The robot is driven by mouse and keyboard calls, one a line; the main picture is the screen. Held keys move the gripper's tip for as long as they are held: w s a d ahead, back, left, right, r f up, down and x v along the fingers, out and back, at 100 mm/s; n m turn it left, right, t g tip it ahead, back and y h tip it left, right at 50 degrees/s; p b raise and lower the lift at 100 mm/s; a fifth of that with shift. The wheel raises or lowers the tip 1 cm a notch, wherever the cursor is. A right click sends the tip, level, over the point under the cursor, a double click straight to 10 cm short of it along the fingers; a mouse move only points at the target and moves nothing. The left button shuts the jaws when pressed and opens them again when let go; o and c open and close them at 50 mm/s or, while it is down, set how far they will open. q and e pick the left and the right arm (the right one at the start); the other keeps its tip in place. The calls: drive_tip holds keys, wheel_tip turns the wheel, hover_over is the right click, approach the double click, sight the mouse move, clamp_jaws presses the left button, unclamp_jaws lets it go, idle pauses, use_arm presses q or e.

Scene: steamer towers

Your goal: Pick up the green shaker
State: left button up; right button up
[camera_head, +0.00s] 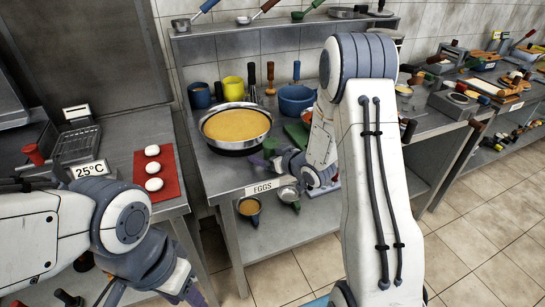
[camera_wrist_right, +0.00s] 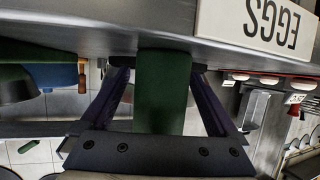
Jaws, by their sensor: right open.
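The green shaker (camera_head: 270,145) stands at the front edge of the steel counter, partly hidden by my right gripper (camera_head: 264,161). In the right wrist view, the green shaker (camera_wrist_right: 162,92) fills the space between the two dark fingers of my right gripper (camera_wrist_right: 161,74). The fingers are open, one on each side of it, with a narrow gap showing along the shaker's sides lower in that view. My left gripper (camera_head: 190,293) is at the bottom edge of the head view, mostly cut off, away from the shaker.
A large pan (camera_head: 236,143) of yellow mix sits left of the shaker. A blue pot (camera_head: 297,111) stands behind, with a green board (camera_head: 297,134) beside my right arm. The EGGS label (camera_head: 266,187) is on the counter's front edge.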

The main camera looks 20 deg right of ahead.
sight(269, 141)
clamp_jaws()
drive_tip(key=shift+r, duration=0.55)
drive_tip(key=r, duration=0.2)
drive_tip(key=d+r, duration=0.1)
drive_tip(key=shift+r, duration=0.35)
drive_tip(key=s+d+r+p, duration=0.2)
drive_tip(key=d+r, duration=0.4)
drive_tip(key=d, duration=0.4)
drive_tip(key=shift+s+d+r, duration=0.15)
drive_tip(key=shift+s+d, duration=0.05)
drive_tip(key=shift+s, duration=0.25)
drive_tip(key=c, duration=0.6)
unclamp_jaws()
clamp_jaws()
